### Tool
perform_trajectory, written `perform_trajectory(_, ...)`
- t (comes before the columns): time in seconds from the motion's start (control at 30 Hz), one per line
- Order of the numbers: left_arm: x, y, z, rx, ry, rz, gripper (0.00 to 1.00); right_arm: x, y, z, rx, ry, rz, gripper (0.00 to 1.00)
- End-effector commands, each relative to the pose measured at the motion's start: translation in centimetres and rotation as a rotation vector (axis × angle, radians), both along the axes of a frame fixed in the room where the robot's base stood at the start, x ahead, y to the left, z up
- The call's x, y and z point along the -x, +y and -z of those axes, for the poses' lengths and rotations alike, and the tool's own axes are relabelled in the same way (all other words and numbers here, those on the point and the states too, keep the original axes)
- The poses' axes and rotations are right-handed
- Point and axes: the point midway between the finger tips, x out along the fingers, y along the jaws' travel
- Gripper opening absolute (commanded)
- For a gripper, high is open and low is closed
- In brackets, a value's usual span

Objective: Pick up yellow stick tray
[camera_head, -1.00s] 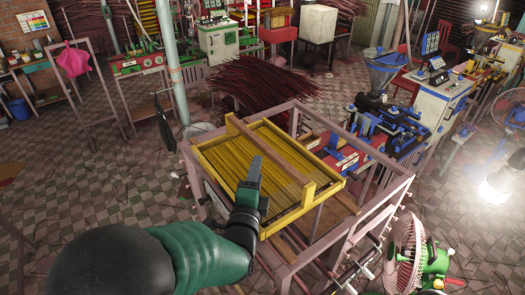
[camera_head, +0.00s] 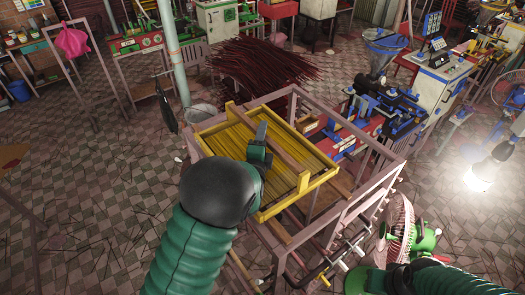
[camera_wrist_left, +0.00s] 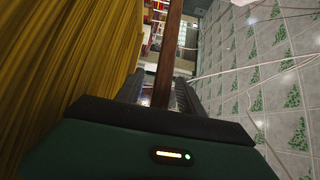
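The yellow tray (camera_head: 207,149) holds many thin yellow sticks (camera_head: 228,141) and sits on top of a wooden frame stand (camera_head: 376,163). A brown wooden bar (camera_head: 285,155) runs across the tray. My left gripper (camera_head: 263,130) is over the tray, close to the bar, in the head view. In the left wrist view, the bar (camera_wrist_left: 169,40) runs between the two spread fingers of my left gripper (camera_wrist_left: 160,92), with sticks (camera_wrist_left: 70,50) at the left. I cannot tell if the fingers touch the bar.
A standing fan (camera_head: 397,225) is at the right of the stand. A blue and red extruder machine (camera_head: 365,115) stands behind it. A bundle of dark red sticks (camera_head: 265,72) lies behind the tray. The tiled floor (camera_head: 80,190) at left is mostly clear.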

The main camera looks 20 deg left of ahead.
Motion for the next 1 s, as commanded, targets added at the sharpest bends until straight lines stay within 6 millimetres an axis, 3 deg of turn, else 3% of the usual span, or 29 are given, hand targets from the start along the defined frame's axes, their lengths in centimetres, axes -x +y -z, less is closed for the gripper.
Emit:
perform_trajectory(0.03, 0.01, 0.04, 0.00, 0.000, 0.000, 0.000, 0.39, 0.01, 0.00, 0.02, 0.000, 0.000, 0.000, 0.00)
perform_trajectory(0.33, -0.02, 0.12, 0.04, 0.000, 0.001, -0.001, 0.00, 0.01, 0.00, 0.02, 0.000, 0.000, 0.000, 0.00)
perform_trajectory(1.0, 0.01, 0.15, 0.23, -0.001, 0.005, -0.003, 0.00, 0.00, 0.00, 0.04, 0.000, 0.000, 0.000, 0.00)
